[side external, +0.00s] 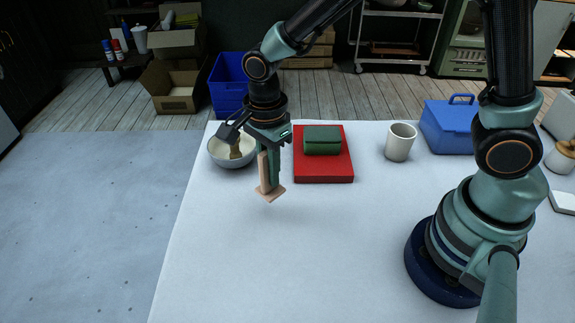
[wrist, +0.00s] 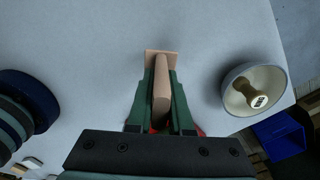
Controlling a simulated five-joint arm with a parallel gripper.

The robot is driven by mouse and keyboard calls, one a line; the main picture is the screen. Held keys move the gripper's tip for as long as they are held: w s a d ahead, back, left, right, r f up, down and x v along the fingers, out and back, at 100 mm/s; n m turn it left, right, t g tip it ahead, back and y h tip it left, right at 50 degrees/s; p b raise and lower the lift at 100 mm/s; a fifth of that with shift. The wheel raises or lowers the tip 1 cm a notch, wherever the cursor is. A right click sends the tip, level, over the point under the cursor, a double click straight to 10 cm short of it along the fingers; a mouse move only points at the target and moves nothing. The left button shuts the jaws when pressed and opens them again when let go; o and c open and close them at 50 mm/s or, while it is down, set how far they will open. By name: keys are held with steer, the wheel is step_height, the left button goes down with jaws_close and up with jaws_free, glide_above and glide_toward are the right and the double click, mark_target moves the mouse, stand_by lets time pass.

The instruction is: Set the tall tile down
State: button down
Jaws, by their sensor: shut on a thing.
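The tall tile (side external: 263,170) is a light pinkish-tan upright slab with a flat square foot at its lower end. My gripper (side external: 269,183) points down and is shut on it, with the green fingers on either side of the slab. In the wrist view, the tile (wrist: 162,88) runs between the two fingers, and its foot (wrist: 160,60) shows past their tips. The tile is over the white table (side external: 330,245), in front of the bowl and the red board. I cannot tell whether its foot touches the table.
A pale bowl (side external: 216,154) holding a wooden-handled tool (wrist: 254,95) stands behind left. A red board (side external: 324,173) bears a green block (side external: 322,140). A white mug (side external: 400,142) and a blue case (side external: 448,130) stand farther right. The table's front middle is clear.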

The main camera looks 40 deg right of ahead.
mark_target(271, 192)
steer(key=shift+f, duration=3)
steer(key=shift+f, duration=0.1)
steer(key=c, duration=0.8)
jaws_free()
step_height(271, 192, up, 12)
steer(key=shift+r, duration=0.1)
steer(key=shift+s+d+r+n+t, duration=0.95)
steer(key=shift+d+r+n, duration=0.7)
steer(key=shift+d+n, duration=1.1)
steer(key=shift+s+d+r+n+t, duration=0.9)
steer(key=shift+d+r+n, duration=1)
steer(key=shift+n, duration=1.35)
steer(key=shift+s+d+r+n+t, duration=0.9)
steer(key=shift+d+r+n, duration=0.45)
steer(key=shift+d+n, duration=1.55)
